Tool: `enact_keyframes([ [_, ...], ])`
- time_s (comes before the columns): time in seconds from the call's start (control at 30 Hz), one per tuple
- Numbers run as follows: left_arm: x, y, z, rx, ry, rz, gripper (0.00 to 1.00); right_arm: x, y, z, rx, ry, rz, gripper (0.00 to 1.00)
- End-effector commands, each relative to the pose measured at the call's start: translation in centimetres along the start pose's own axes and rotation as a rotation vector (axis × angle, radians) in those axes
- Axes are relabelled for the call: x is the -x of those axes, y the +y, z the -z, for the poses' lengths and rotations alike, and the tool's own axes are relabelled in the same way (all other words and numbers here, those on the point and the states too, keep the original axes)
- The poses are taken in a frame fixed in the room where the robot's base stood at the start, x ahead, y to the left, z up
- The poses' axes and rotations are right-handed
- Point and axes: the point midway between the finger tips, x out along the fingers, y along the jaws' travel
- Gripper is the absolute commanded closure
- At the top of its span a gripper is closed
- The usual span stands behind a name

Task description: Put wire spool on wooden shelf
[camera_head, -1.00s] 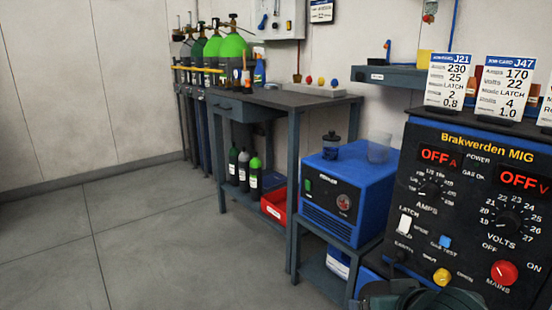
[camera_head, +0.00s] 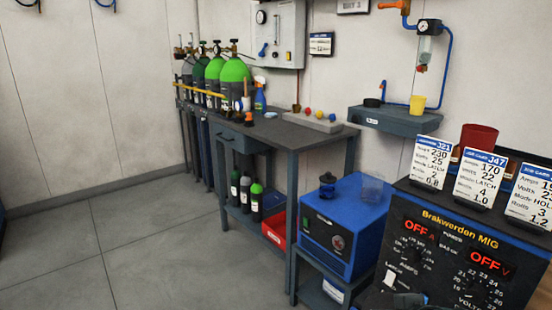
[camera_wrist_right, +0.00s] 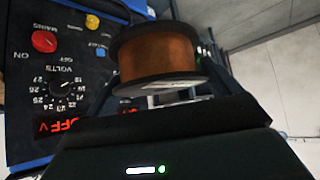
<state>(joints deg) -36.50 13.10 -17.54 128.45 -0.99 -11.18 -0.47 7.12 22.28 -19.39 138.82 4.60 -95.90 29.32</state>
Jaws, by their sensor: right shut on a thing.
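The wire spool (camera_wrist_right: 160,58), copper-coloured wire between black flanges, shows in the right wrist view. My right gripper (camera_wrist_right: 172,98) is shut on it; the fingers are mostly hidden behind the spool and the dark gripper body. The spool is in front of the welder's control panel in that view.
The Brakwerden MIG welder (camera_head: 440,250) stands at right with job cards and a red cup (camera_head: 478,138) on top. A blue machine (camera_head: 345,225) and a dark workbench (camera_head: 275,130) stand left of it. Gas cylinders (camera_head: 232,75) are at the back. The floor at left is clear.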

Motion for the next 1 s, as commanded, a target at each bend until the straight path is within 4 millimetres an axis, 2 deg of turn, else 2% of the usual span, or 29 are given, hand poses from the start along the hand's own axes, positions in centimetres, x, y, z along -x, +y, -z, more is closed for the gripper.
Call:
enact_keyframes([
  [0.03,0.5,-0.2,1.6,0.006,-0.028,0.006,1.0,2.0,0.0,1.9,-0.001,0.008,0.001,0.71],
  [0.6,4.0,-1.5,4.7,0.071,-0.318,0.058,1.0,11.8,0.0,9.4,-0.002,0.009,0.0,0.71],
  [0.8,5.0,-1.6,4.9,0.087,-0.38,0.067,1.0,13.5,0.0,10.7,-0.002,0.009,-0.001,0.71],
  [1.0,5.3,-1.6,4.8,0.093,-0.403,0.07,1.0,13.9,0.0,11.0,-0.005,0.009,0.001,0.71],
])
